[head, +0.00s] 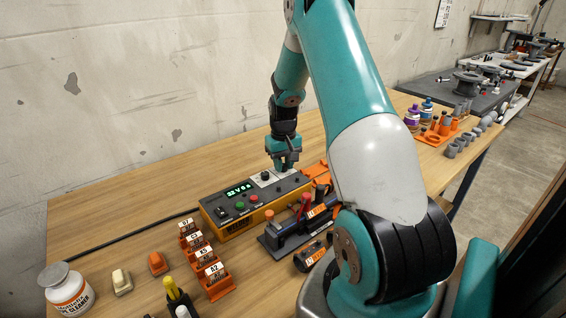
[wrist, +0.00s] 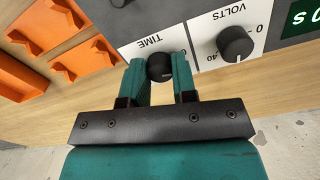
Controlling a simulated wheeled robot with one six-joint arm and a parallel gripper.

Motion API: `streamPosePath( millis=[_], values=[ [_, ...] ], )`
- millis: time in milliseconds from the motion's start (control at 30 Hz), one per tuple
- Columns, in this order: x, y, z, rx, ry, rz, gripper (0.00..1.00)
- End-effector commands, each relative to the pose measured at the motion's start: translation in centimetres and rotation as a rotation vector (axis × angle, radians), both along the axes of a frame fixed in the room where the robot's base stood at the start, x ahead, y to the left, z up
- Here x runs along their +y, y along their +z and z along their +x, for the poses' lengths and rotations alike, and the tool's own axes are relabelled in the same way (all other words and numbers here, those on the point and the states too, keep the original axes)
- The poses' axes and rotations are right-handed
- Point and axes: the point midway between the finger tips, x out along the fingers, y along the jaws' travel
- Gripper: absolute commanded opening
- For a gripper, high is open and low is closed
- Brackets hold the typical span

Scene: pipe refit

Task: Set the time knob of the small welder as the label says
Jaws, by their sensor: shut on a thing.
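The small welder (head: 236,213) is a yellow box with a dark top panel and a lit green display (head: 239,189), on the wooden table. Its time knob (wrist: 160,66) is black and round on a white plate marked TIME in the wrist view. My gripper (wrist: 161,70) has its two teal fingers on either side of this knob, shut on it. In the head view my gripper (head: 284,163) points down at the far right end of the panel and hides the knob. The volts knob (wrist: 236,44) is just right of it in the wrist view. The label's setting cannot be read.
Orange holders with tags (head: 205,262) stand in front of the welder. A dark tool in a stand (head: 290,230) is close at its right. Orange trays (wrist: 48,25) lie beside the welder. A white cleaner bottle (head: 69,291) stands at the front left. The table behind the welder is clear.

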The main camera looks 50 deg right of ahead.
Motion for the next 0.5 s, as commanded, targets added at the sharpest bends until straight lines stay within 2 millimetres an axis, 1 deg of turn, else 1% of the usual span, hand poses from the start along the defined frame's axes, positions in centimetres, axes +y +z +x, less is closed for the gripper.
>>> streamPosePath(
  millis=[300,500],
  values=[
    [-0.01,0.18,0.06,-0.001,-0.248,-0.001,0.02],
    [-0.01,0.15,0.07,-0.002,-0.369,-0.001,0.02]
  ],
)
